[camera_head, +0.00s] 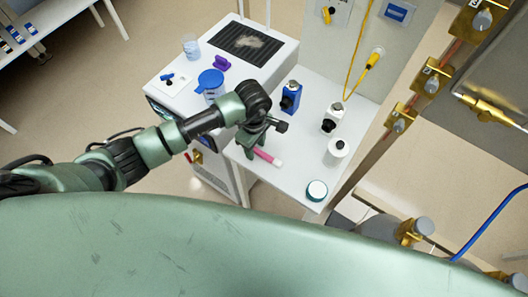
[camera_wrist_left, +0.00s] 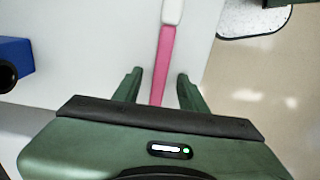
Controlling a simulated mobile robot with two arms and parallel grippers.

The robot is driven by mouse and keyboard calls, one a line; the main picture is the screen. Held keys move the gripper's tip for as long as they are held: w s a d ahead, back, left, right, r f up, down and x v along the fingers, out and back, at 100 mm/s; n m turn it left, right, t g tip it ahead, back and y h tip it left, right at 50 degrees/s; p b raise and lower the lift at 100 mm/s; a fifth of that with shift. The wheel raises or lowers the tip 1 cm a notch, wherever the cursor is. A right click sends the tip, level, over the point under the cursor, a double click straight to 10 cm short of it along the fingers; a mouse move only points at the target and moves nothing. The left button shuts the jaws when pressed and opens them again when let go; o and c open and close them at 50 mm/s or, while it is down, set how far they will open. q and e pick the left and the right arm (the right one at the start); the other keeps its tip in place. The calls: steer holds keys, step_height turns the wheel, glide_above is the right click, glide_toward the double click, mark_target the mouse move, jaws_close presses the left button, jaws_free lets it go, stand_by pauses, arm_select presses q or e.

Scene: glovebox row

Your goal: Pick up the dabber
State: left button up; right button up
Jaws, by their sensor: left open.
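The dabber (camera_head: 268,157) is a slim pink stick with a white end, lying on the white table. In the left wrist view the dabber (camera_wrist_left: 163,62) runs up the picture, its pink part between the two fingers and its white end farther out. My left gripper (camera_head: 254,149) is over the table at the dabber. In the left wrist view my left gripper (camera_wrist_left: 157,88) is open, one finger on each side of the pink shaft, with gaps to both. The near end of the dabber is hidden behind the gripper body. My right gripper is not in view.
A blue-lidded pitcher (camera_head: 211,84) stands on the cabinet at left.

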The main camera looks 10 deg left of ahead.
mark_target(256, 149)
arm_select(q)
jaws_close()
step_height(256, 149, up, 20)
steer(key=b, duration=0.4)
